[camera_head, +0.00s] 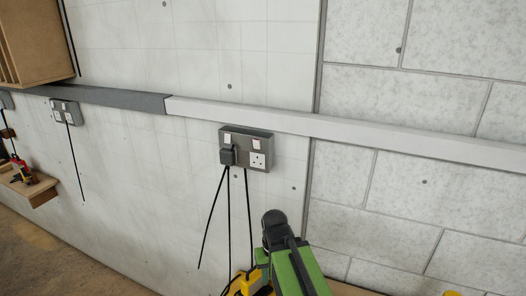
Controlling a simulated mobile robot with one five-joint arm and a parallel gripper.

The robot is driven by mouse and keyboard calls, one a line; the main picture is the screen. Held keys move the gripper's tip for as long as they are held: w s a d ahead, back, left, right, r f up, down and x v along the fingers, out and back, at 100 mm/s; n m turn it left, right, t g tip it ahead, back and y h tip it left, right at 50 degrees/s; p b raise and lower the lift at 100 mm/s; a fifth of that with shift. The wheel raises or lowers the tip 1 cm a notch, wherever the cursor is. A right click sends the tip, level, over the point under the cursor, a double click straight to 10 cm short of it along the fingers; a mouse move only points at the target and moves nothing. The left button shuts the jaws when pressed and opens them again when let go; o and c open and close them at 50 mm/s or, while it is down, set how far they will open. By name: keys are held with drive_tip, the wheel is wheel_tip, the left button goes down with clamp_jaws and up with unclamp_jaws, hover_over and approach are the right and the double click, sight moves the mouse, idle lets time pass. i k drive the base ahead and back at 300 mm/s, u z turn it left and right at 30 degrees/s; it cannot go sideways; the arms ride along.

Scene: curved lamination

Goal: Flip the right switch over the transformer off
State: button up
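A grey double socket box (270,151) is fixed to the wall just under the light trunking. It has a left switch (228,139) and a right switch (256,144), both small and white. Their on or off positions are too small to tell. A black plug (227,157) sits in the left socket, and the right socket (257,160) is empty. Black cables hang below the box. A yellow object (247,285) stands at the bottom edge, partly cut off; I cannot tell if it is the transformer.
A green and black object (288,255) rises at the bottom centre, below the box. Light trunking (350,130) runs along the wall. Another socket box (66,111), a wooden cabinet (40,40) and a small wooden shelf (35,189) are at left. The wall around the box is clear.

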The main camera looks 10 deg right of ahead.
sight(255, 142)
drive_tip(key=k, duration=0.85)
drive_tip(key=u, duration=0.15)
drive_tip(key=i, duration=0.95)
drive_tip(key=u, duration=0.3)
drive_tip(key=k, duration=1.35)
drive_tip(key=u, duration=0.6)
drive_tip(key=i, duration=0.75)
drive_tip(key=u, duration=0.3)
